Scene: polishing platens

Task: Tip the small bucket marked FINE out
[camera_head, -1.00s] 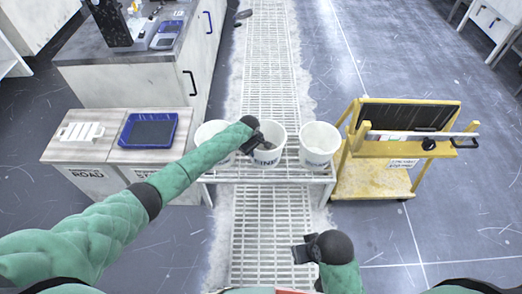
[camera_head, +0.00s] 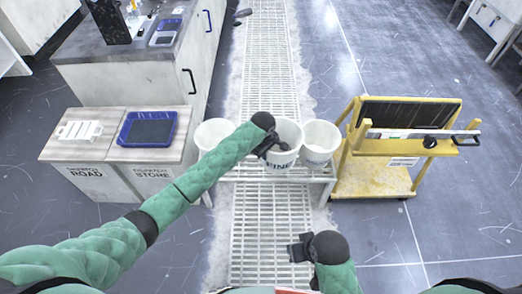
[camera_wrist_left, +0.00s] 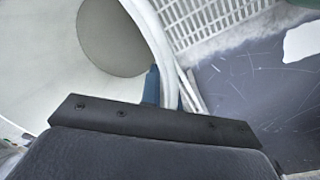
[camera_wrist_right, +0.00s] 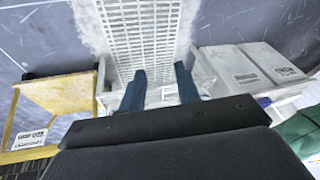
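The white bucket marked FINE (camera_head: 285,160) is the middle of three buckets at the rack and overlaps the right bucket in the head view. My left gripper (camera_head: 275,149) is at its near-left rim, shut on the rim. In the left wrist view the bucket's pale wall and round inside (camera_wrist_left: 115,40) fill the upper left, with the rim running between the blue fingers. The bucket looks upright and slightly raised; its contents cannot be made out. My right gripper (camera_head: 300,248) is open and empty over the walkway; its fingers stand apart in the right wrist view (camera_wrist_right: 160,88).
A left bucket (camera_head: 213,132) and a right bucket (camera_head: 318,146) flank it on the white rack (camera_head: 235,175). A cabinet with a blue-rimmed tray (camera_head: 122,140) stands at left, a yellow cart (camera_head: 372,182) at right. The grated walkway (camera_head: 262,225) in front is clear.

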